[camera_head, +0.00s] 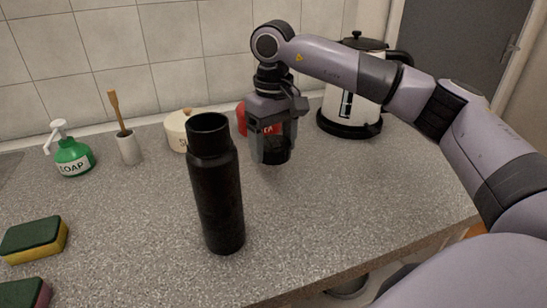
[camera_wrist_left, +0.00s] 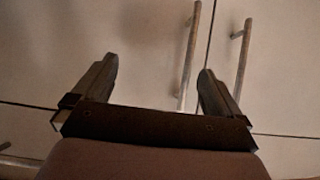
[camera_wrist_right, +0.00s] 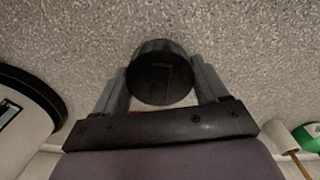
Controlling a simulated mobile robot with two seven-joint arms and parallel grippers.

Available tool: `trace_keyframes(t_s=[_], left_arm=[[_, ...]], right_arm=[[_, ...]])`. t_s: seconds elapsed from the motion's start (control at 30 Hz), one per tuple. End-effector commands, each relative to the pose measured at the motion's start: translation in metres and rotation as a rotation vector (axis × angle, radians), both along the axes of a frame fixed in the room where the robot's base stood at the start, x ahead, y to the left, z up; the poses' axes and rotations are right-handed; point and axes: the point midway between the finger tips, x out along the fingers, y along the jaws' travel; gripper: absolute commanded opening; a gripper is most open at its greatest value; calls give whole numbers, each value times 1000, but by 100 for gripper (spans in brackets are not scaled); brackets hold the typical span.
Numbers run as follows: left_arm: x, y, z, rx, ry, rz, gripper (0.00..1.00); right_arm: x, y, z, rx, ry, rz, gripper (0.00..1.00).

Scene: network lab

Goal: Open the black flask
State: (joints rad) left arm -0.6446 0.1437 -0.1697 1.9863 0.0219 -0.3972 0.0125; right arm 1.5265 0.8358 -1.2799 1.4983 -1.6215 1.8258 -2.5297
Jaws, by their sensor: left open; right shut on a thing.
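The black flask (camera_head: 218,200) stands upright on the counter in the middle of the head view. Its top shows an open dark mouth with no cap on it. My right gripper (camera_head: 273,146) is behind and to the right of the flask, pointing down. It is shut on a round black cap (camera_wrist_right: 160,75), which shows between its fingers in the right wrist view. I cannot tell whether the cap touches the counter. My left gripper (camera_wrist_left: 157,70) is open and empty in the left wrist view, and is outside the head view.
A kettle (camera_head: 347,105) stands behind my right arm. A red object (camera_head: 242,118) is partly hidden behind the gripper. A cream pot (camera_head: 178,135), brush holder (camera_head: 129,147), soap bottle (camera_head: 73,157) and sponges (camera_head: 35,238) stand left. Cupboard handles (camera_wrist_left: 190,55) face my left gripper.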

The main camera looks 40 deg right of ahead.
Motion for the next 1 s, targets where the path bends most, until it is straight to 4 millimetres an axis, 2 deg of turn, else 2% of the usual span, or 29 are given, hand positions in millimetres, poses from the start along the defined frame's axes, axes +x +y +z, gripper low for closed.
trace_keyframes(t_s=[0.2, 0.6, 0.63, 0.7, 1.0], left_arm=[[0, 0, -1, 0, 1, -1, 100], [0, 0, -3, -1, 1, 0, 100], [0, -1, -2, -1, 1, 0, 100], [0, -1, -2, -1, 2, 0, 100], [1, -1, 0, -2, -1, 0, 100]], right_arm=[[-1, -1, -33, -1, 2, -1, 37], [0, 0, -40, 0, 1, -1, 37], [0, 0, -39, 0, 0, -1, 80], [0, 0, -39, 0, 0, -1, 99], [0, 0, -37, 0, 0, -1, 99]])
